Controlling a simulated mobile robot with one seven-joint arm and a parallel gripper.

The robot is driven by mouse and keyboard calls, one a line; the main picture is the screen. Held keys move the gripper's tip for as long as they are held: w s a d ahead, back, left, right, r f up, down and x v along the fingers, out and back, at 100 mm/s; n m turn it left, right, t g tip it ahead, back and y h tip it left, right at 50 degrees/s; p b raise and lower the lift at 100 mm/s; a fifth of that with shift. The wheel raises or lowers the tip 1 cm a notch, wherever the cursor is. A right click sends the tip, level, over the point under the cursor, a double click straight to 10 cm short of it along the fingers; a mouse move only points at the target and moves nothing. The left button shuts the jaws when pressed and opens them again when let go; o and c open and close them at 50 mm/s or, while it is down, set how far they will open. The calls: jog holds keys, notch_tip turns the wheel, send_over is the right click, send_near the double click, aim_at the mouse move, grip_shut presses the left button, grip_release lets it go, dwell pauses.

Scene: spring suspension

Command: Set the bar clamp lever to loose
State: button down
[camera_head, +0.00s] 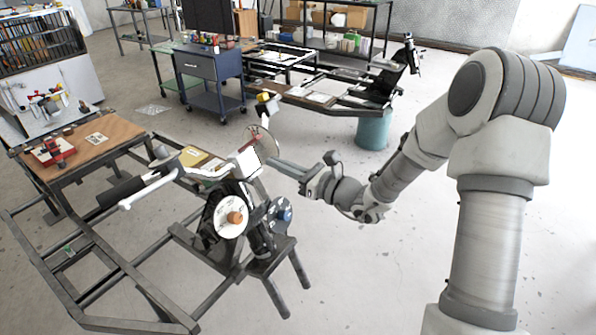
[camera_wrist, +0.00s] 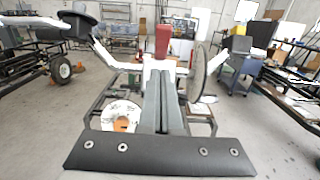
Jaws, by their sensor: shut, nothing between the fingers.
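A red upright piece (camera_wrist: 163,42), which looks like the bar clamp lever, stands at the middle of the white handlebar (camera_wrist: 122,63) in the wrist view. In the head view a small red part (camera_head: 246,145) shows at the top of the stand-mounted assembly, but its detail is too small to read. My gripper (camera_head: 273,162) reaches in from the right, with its long fingers close to this part. In the wrist view my gripper (camera_wrist: 161,70) is shut and empty, its tips just below the red piece in the picture. I cannot tell whether they touch.
A round disc (camera_head: 263,146) stands at the bar's right end, close to my fingers. A black grip (camera_head: 122,191) and white lever (camera_head: 150,190) stick out left. A white disc (camera_head: 231,217) hangs below.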

aim_at(250, 144)
jog(key=shift+w+a+r+p, duration=0.15)
jog(key=shift+w+a+r, duration=0.3)
jog(key=shift+a+r, duration=0.25)
jog(key=shift+w+a+r+p, duration=0.15)
jog(key=shift+w+a+r, duration=0.35)
jog(key=shift+r, duration=0.3)
jog(key=shift+r, duration=0.1)
